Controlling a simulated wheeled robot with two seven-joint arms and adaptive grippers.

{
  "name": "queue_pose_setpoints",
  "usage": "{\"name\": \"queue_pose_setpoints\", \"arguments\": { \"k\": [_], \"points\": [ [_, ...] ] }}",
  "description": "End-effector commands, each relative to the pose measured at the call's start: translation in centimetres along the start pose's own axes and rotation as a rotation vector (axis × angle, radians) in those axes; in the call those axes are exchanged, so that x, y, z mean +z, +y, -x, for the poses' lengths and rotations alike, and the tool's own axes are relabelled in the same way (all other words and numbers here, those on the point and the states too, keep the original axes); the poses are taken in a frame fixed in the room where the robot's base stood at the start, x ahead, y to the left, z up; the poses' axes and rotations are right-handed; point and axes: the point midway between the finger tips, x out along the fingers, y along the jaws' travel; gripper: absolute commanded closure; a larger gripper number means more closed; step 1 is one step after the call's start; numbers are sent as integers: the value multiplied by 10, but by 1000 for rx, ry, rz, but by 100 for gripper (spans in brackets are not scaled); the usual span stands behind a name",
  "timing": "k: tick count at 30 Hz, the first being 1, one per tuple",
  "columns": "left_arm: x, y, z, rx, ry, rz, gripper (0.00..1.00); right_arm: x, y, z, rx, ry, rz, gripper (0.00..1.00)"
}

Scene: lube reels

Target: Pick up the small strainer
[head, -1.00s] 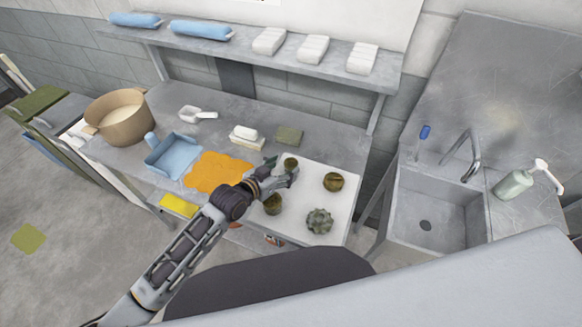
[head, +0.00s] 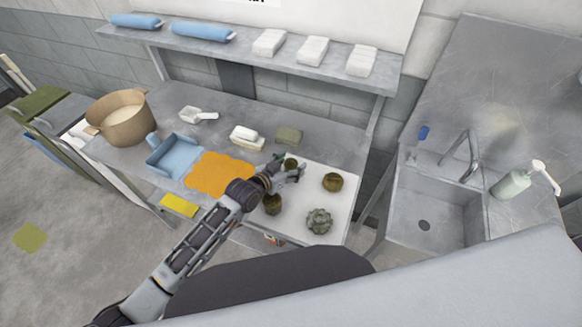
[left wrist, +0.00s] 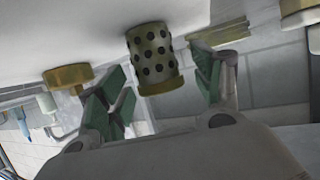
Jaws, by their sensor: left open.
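The small strainer (head: 291,163) is a short olive-brass cylinder standing near the back left of the white board (head: 345,204). In the left wrist view the strainer (left wrist: 153,58) shows dark round holes and a wider brass rim, and it lies between the two green-padded fingers. My left gripper (head: 289,171) is open around it, with visible gaps on both sides in the wrist view. Its hand hides part of the strainer in the head view. My right gripper is not in view.
On the board stand a brass round piece (head: 333,182), another olive-brass piece (head: 272,204) beside my wrist, and a green lobed piece (head: 320,221). An orange cloth (head: 215,175) and a blue pan (head: 172,156) lie left. A sink (head: 430,215) is at right.

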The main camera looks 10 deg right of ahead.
Motion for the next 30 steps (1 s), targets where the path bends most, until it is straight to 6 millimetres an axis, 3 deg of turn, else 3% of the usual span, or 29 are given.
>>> {"name": "queue_pose_setpoints", "arguments": {
  "k": [18, 30],
  "points": [
    [0, 0, -5, 0, 0, 0, 34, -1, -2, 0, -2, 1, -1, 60],
    [0, 0, -4, 0, 0, 0, 85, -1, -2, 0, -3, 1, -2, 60]
  ]
}}
